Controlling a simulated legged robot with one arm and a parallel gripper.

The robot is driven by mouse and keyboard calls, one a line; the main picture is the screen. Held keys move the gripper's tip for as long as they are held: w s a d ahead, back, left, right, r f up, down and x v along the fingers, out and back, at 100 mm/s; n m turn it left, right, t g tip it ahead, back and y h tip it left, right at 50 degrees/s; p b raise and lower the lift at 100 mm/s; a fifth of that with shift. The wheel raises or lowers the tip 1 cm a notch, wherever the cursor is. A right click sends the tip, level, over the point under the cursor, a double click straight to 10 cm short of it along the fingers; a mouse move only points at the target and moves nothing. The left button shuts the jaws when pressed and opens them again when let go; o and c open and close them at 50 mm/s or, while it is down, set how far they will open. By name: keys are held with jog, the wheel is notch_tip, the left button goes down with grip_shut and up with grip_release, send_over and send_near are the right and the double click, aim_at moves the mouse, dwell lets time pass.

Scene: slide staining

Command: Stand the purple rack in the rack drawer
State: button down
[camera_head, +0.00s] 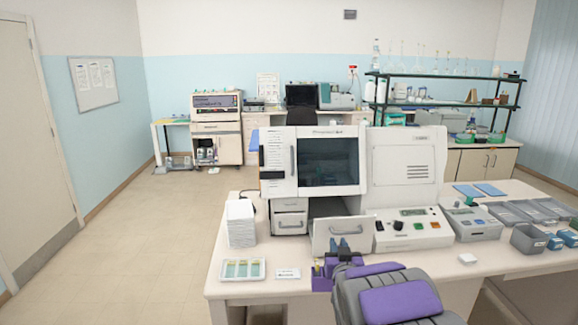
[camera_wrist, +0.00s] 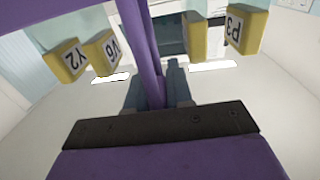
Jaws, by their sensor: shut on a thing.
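The purple rack (camera_head: 320,280) shows in the head view at the bench's front edge, partly hidden behind my arm. In the wrist view its upright purple bar (camera_wrist: 138,35) runs between my gripper's fingers (camera_wrist: 158,92). Several yellow-ended pieces are in the rack, with labels including Y2 (camera_wrist: 66,64) and P3 (camera_wrist: 246,30). My gripper (camera_head: 343,246) is shut on the rack, in front of the drawer. The drawer (camera_head: 325,232), a pale front with a grey handle, is pulled out below the white machine (camera_head: 330,165). Its inside is hidden.
A slide tray (camera_head: 243,278), a small labelled card (camera_head: 287,274) and a white stack (camera_head: 240,225) lie left of the drawer. A control panel (camera_head: 412,240) and a grey device (camera_head: 470,224) stand to the right.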

jog(key=s+f, duration=0.7)
jog(key=f, duration=0.4)
jog(key=shift+a, duration=0.1)
